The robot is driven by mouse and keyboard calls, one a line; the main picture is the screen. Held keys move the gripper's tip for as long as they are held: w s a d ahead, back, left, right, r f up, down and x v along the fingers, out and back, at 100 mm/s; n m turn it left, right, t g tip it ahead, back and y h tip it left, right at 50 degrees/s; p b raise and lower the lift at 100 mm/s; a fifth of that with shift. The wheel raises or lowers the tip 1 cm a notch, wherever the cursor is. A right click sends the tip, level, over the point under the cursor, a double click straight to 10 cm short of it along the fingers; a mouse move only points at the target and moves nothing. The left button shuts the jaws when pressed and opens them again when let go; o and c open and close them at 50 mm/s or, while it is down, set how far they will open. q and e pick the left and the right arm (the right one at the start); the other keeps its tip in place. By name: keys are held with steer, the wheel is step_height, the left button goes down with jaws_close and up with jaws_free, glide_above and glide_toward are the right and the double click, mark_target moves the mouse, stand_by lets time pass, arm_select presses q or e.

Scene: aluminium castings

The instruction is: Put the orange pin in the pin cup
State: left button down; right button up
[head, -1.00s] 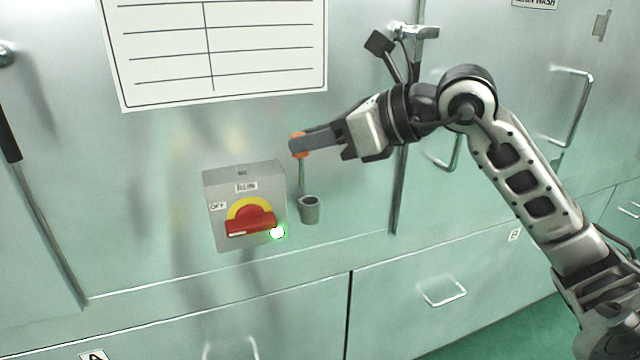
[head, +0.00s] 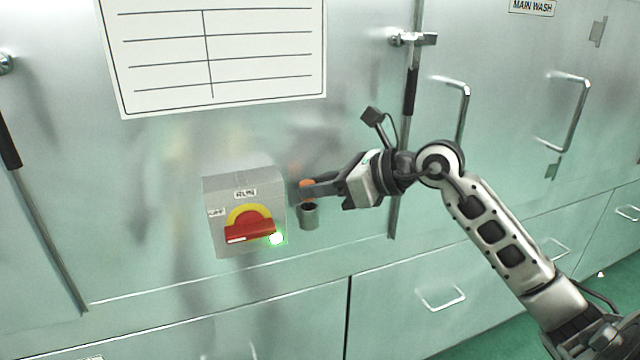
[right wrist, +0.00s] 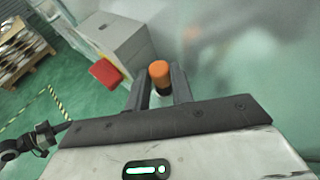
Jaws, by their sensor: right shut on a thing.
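The orange pin (head: 308,187) shows only its orange head above the pin cup. My right gripper (head: 306,191) is shut on the head, directly over the cup. The pin's thin shaft is out of sight, apparently down inside the cup. The pin cup (head: 309,218) is a small grey cylinder on the cabinet front, right of the switch box. In the right wrist view the orange head (right wrist: 159,70) sits between the two fingertips (right wrist: 160,88), with the dark cup mouth just below it. My left gripper is not in view.
A grey switch box (head: 243,170) with a red handle (head: 250,227) on yellow and a lit green lamp (head: 277,238) stands close left of the cup. A white chart (head: 215,50) hangs above. A vertical latch bar (head: 411,90) and door handles are to the right.

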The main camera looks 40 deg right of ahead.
steer(key=shift+f, duration=0.15)
steer(key=o, duration=0.6)
steer(key=shift+c, duration=0.2)
steer(key=o, duration=0.4)
steer(key=shift+r, duration=0.25)
steer(key=b+v, duration=0.3)
steer(key=v, duration=0.9)
steer(key=a+f+m+t+y, duration=0.3)
steer(key=a+f+m+y, duration=0.2)
steer(key=a+m+y, duration=0.4)
steer(key=s+a+f+m+t+h, duration=0.1)
steer(key=a+f+m+h, duration=0.2)
steer(key=f+m+h, duration=0.7)
steer(key=s+a+f+m+h, duration=0.1)
steer(key=a+f+m+h, duration=0.25)
steer(key=f+m, duration=1.25)
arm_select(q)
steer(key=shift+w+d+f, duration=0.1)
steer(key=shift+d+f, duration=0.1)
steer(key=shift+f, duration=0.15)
arm_select(e)
steer(key=s+a+f+m+g, duration=0.1)
steer(key=s+a+m, duration=0.1)
steer(key=s+a+f+m+g+y, duration=0.1)
steer(key=s+a+f, duration=0.1)
steer(key=a, duration=0.1)
steer(key=s+a+f+m+g, duration=0.1)
steer(key=s+a+m+g, duration=0.1)
steer(key=shift+s+a+f+m, duration=0.3)
steer(key=shift+s+a+f, duration=0.05)
